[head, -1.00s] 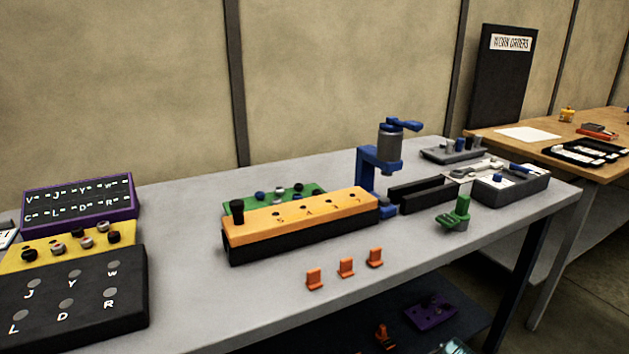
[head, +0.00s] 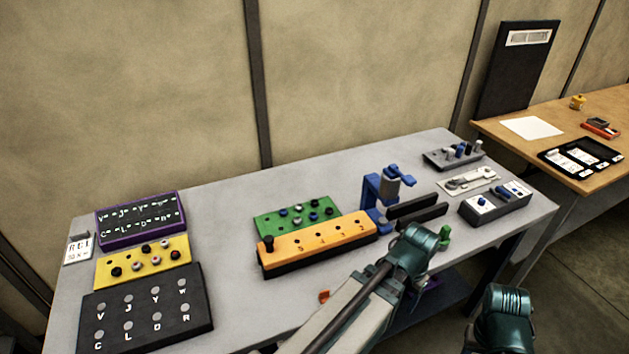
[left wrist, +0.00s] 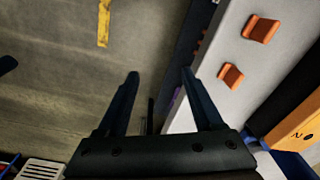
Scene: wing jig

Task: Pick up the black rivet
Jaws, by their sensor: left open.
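Several dark and light rivets stand in the yellow tray (head: 182,241); a black rivet (head: 117,272) is at its front left. The green tray (head: 262,232) also holds several small rivets, some dark or blue. A black peg (head: 268,243) stands upright at the left end of the orange-topped block (head: 320,244). I cannot tell which one the task means. My left gripper shows in the left wrist view (left wrist: 160,75), open and empty, over the floor beside the table's front edge, apart from all of these. In the head view its jaws are hidden. My right gripper is out of view.
A black lettered board (head: 148,312) and purple-framed panel (head: 140,218) stand at the left. A blue press (head: 371,190), black rails (head: 419,207) and grey box (head: 497,207) stand right. Orange clips (left wrist: 261,28) line the front edge. Table is clear between yellow and green trays.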

